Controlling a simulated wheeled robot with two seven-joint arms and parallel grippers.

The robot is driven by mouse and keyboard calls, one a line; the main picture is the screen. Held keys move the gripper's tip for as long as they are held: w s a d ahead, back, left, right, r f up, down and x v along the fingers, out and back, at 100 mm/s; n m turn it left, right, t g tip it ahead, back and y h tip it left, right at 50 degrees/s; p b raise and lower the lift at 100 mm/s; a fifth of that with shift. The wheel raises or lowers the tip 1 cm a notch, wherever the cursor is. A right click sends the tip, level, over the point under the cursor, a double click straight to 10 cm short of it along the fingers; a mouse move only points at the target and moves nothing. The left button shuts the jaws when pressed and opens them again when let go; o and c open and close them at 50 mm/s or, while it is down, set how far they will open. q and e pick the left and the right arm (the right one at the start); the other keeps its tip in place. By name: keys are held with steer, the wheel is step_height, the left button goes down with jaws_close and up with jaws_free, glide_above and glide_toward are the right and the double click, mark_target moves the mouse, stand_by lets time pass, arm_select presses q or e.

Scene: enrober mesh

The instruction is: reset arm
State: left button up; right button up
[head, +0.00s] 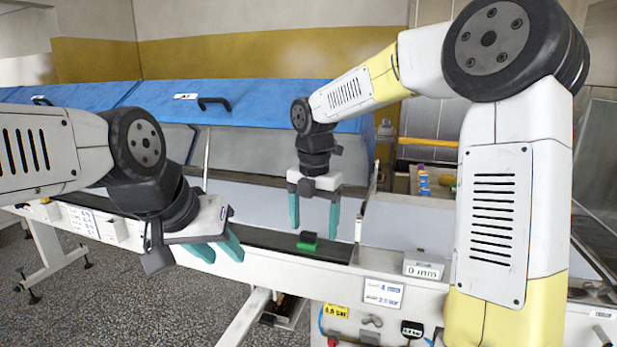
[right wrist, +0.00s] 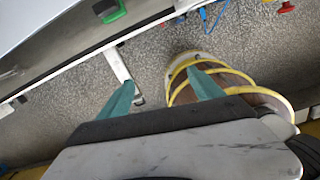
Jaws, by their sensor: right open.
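My right gripper (head: 314,220) hangs fingers-down above the dark strip of the machine, just above and near a small green-handled block (head: 308,241). Its two teal fingers are apart with nothing between them; they also show in the right wrist view (right wrist: 163,92). The green handle (right wrist: 114,11) is at the top of that view, away from the fingertips. My left gripper (head: 222,252) is at the left, in front of the machine, tilted, with its teal fingers apart and empty. No left wrist view is given.
The white machine has a dark strip (head: 262,238) along its front and blue lids (head: 262,99) behind. A small display (head: 423,269) reads 0 mm. Coloured blocks (head: 424,182) lie in a tray at the back right. Speckled floor (head: 130,310) lies open in front at the left.

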steer(key=s+d+r+m+t, duration=0.1)
steer(key=s+d+m, duration=0.3)
steer(key=m, duration=0.6)
steer(key=s+d+r+m+t+y, duration=0.1)
steer(key=s+d+r+m+t, duration=0.1)
steer(key=s+m, duration=0.6)
steer(key=s+d+r+m+t+y, duration=0.1)
steer(key=s+d+m, duration=0.5)
steer(key=m, duration=0.6)
steer(key=shift+s+d+r+t, duration=0.35)
steer(key=shift+d+r+t, duration=0.15)
steer(key=shift+r+t, duration=0.3)
steer(key=shift+f, duration=0.1)
